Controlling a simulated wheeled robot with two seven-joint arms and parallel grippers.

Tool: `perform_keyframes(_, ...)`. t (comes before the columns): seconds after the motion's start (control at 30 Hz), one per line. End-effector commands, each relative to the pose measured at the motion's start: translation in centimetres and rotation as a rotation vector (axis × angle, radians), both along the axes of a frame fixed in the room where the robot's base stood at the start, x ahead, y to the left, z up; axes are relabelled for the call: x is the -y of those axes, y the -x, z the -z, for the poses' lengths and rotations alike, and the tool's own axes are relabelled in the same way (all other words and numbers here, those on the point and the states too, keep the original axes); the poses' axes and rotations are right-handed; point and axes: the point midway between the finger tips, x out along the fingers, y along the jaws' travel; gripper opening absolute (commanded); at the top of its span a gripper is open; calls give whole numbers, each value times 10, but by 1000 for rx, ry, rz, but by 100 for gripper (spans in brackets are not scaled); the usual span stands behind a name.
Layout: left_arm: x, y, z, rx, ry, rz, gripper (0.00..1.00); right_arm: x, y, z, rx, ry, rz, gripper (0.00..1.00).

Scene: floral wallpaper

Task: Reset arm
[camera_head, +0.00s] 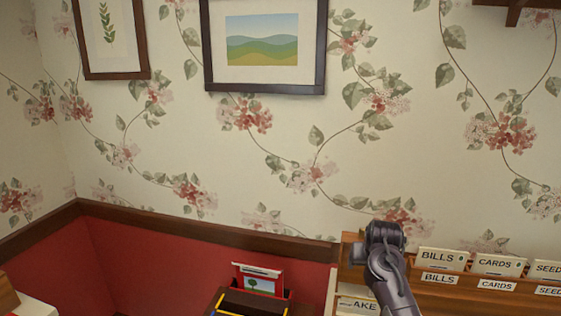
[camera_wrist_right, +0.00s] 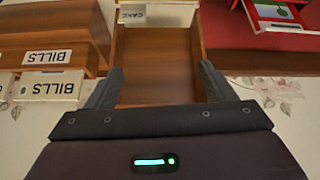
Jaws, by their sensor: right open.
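My right gripper (camera_wrist_right: 160,88) shows in the right wrist view with its two dark fingers spread wide and nothing between them. Beyond the fingers is an open wooden compartment (camera_wrist_right: 158,62) with a bare bottom, and a card lettered CAKE (camera_wrist_right: 138,15) at its far end. I cannot tell whether the fingers touch its sides. In the head view, a dark grey part of my right arm (camera_head: 388,262) rises from the bottom edge in front of the wooden card organizer (camera_head: 440,292). My left gripper is in neither view.
The organizer holds cards lettered BILLS (camera_head: 441,259), CARDS (camera_head: 498,265) and SEED. A red holder with a small tree picture (camera_head: 259,284) stands left of it. Two framed pictures, one a landscape (camera_head: 262,40), hang on the floral wall. A dark shelf (camera_head: 510,6) juts out upper right.

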Motion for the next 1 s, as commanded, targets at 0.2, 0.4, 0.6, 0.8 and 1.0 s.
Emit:
perform_keyframes(0.2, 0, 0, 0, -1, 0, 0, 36, -18, 103, 74, -77, 9, -99, 76)
perform_keyframes(0.4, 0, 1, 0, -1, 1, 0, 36, -34, 207, 104, -142, 12, -190, 76)
perform_keyframes(0.6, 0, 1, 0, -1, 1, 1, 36, -46, 283, 105, -185, 12, -255, 76)
perform_keyframes(0.8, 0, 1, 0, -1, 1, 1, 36, -52, 329, 97, -212, 10, -294, 76)
perform_keyframes(1.0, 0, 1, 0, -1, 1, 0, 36, -57, 364, 87, -233, 8, -325, 76)
